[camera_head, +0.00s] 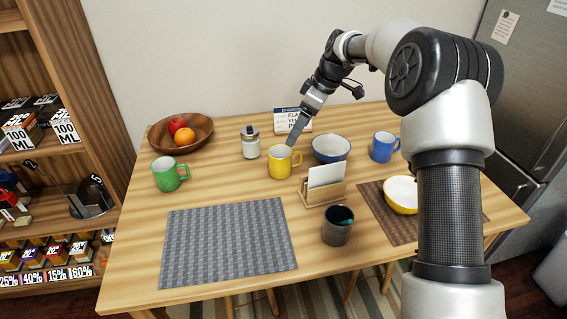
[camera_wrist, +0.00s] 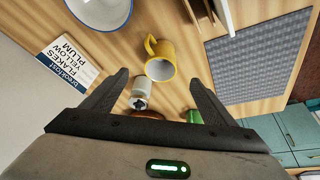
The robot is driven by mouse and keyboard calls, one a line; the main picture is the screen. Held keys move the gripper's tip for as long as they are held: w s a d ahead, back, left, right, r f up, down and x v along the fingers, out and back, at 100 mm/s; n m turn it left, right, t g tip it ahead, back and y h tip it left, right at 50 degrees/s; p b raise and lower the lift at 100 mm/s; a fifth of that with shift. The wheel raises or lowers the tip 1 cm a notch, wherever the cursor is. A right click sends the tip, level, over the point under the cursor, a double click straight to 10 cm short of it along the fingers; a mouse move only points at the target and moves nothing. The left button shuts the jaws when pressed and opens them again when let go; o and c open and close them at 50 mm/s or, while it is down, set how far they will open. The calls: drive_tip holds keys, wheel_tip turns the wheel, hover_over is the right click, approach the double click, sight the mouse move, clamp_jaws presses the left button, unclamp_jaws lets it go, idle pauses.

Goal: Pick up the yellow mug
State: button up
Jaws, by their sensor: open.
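The yellow mug (camera_head: 281,162) stands upright near the middle of the wooden table, its handle on the right side in the head view. In the wrist view the yellow mug (camera_wrist: 160,62) lies ahead of the fingertips, handle toward the upper left. My gripper (camera_head: 297,134) is above the table, just above and to the right of the mug in the head view. In the wrist view my gripper (camera_wrist: 157,80) has its two fingers spread apart with nothing held between them.
A green mug (camera_head: 170,174), blue mug (camera_head: 384,147), dark cup (camera_head: 337,226) and fruit bowl (camera_head: 196,141) stand farther off. A grey placemat (camera_head: 228,240) is bare.

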sight(282, 160)
drive_tip(key=b+x, duration=0.3)
drive_tip(key=x, duration=1.2)
drive_tip(key=shift+s+a+f, duration=0.1)
drive_tip(key=shift+s+f, duration=0.05)
drive_tip(key=shift+f, duration=0.05)
drive_tip(key=shift+r, duration=0.1)
drive_tip(key=c, duration=1.3)
